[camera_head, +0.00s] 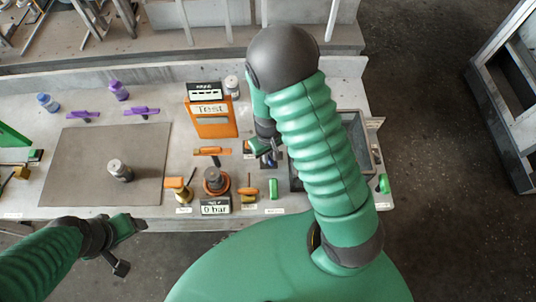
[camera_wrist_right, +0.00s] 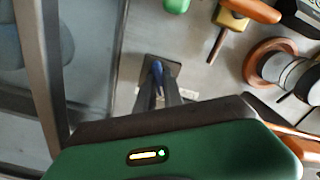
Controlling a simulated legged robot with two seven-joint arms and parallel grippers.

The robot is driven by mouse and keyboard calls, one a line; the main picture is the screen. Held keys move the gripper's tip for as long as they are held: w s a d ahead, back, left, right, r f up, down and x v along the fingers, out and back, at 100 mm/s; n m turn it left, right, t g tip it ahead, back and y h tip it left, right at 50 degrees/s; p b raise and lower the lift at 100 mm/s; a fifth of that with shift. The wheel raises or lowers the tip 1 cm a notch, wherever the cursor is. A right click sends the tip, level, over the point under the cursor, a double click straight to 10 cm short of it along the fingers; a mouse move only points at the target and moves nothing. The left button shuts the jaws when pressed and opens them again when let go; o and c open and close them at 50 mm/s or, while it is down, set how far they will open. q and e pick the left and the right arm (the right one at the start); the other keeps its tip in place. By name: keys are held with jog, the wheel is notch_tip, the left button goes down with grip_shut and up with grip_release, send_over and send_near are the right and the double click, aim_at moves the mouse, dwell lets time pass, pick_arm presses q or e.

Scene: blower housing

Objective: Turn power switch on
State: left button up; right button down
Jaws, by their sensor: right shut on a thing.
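The power switch appears in the right wrist view as a small blue lever (camera_wrist_right: 157,70) on a dark base plate (camera_wrist_right: 147,62). My right gripper (camera_wrist_right: 157,88) has its fingertips closed around the blue lever. In the head view my right gripper (camera_head: 270,155) is over the bench beside the grey bin and mostly covers the switch. Which way the lever is set cannot be told. My left gripper (camera_head: 128,245) is in front of the bench's near edge, with its fingers apart and empty.
An orange Test box (camera_head: 212,126) stands behind the gauge marked 0 bar (camera_head: 215,206). Orange-handled valves (camera_head: 178,189) and a green part (camera_head: 273,188) stand near the front edge. A grey bin (camera_head: 357,128) is at right. A bottle (camera_head: 120,171) stands on the grey mat (camera_head: 72,171).

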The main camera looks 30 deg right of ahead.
jog(key=shift+a, duration=0.1)
jog(key=shift+s+m+p, duration=0.1)
jog(key=shift+m+p, duration=0.25)
jog(key=shift+m, duration=0.25)
jog(key=shift+m+p, duration=0.5)
jog(key=shift+m, duration=0.7)
jog(key=m+p, duration=0.1)
jog(key=m, duration=0.1)
jog(key=shift+m, duration=0.3)
jog(key=m+p, duration=0.2)
jog(key=m, duration=0.3)
jog(key=shift+s+m, duration=0.1)
jog(key=shift+m, duration=0.2)
jog(key=shift+f, duration=0.1)
jog(key=c, duration=1.5)
grip_release()
jog(key=shift+o, duration=0.2)
